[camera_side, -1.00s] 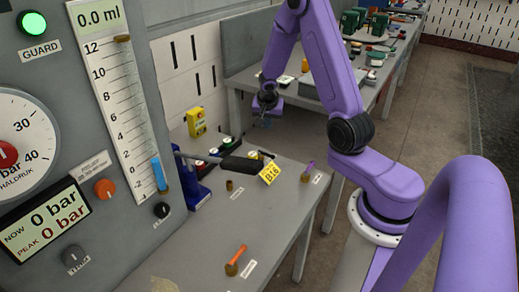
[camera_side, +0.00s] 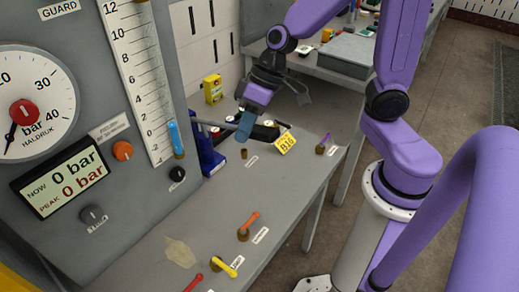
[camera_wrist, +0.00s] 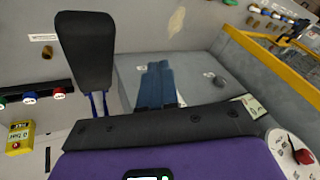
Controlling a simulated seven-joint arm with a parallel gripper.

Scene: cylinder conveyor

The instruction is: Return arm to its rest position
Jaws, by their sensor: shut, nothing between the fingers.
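My gripper (camera_side: 243,128) is shut and empty, its blue fingers pointing down and left in the side view. The fingers overlap the far part of the pump lever there; I cannot tell the gap between them. In the wrist view the fingertips (camera_wrist: 159,66) are together, with nothing between them. The black lever grip (camera_wrist: 85,50) stands left of them, apart from the fingers in the picture. The blue pump body (camera_side: 207,158) sits beside the gauge panel, with a yellow tag (camera_side: 286,143) to the right of its lever.
The grey panel carries a round dial (camera_side: 28,103), a display reading 0 bar (camera_side: 66,183) and a sight tube (camera_side: 147,80). The bench (camera_side: 212,215) holds orange, yellow, red and purple-handled valves. A yellow box (camera_side: 213,89) hangs behind.

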